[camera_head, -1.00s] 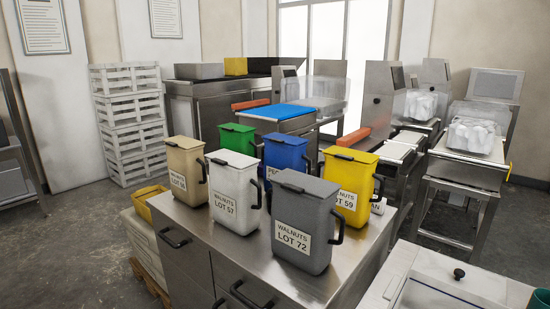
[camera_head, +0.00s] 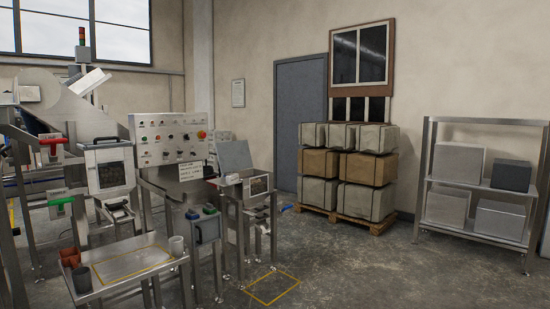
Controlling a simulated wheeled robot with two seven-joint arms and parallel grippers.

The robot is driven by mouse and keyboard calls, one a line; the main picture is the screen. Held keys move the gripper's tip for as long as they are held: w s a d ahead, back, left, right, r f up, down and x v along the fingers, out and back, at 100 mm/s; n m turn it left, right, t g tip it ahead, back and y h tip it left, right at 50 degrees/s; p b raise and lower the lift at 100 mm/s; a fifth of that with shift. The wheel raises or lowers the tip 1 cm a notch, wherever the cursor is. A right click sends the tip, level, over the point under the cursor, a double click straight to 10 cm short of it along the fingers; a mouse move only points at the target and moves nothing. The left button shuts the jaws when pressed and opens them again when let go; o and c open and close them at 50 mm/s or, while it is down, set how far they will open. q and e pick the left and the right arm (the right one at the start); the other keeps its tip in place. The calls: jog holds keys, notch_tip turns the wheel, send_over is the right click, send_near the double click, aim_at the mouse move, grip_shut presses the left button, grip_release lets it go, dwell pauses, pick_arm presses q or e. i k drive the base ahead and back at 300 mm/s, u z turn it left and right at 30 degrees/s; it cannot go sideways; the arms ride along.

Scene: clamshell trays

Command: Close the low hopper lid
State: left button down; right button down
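The low hopper (camera_head: 232,182) looks to be the small metal unit on legs right of the control panel, with a dark contents window. Its lid (camera_head: 234,157) is a grey plate that stands raised and tilted back above the hopper's top, so it is open. Another hopper (camera_head: 90,155) with a window and dark contents stands higher at the left. Neither of my grippers is in view.
A control panel (camera_head: 170,140) stands between the hoppers. A steel table (camera_head: 120,275) with cups is in front left. Yellow floor marking (camera_head: 272,289) lies before the low hopper. Stacked sacks (camera_head: 347,203) on a pallet and a shelf rack (camera_head: 483,187) stand right. The right foreground floor is clear.

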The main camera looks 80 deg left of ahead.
aim_at(233, 156)
jog(key=u, duration=2.2)
jog(key=i, duration=8.65)
jog(key=u, duration=2.6)
jog(key=i, duration=2.6)
jog(key=u, duration=0.25)
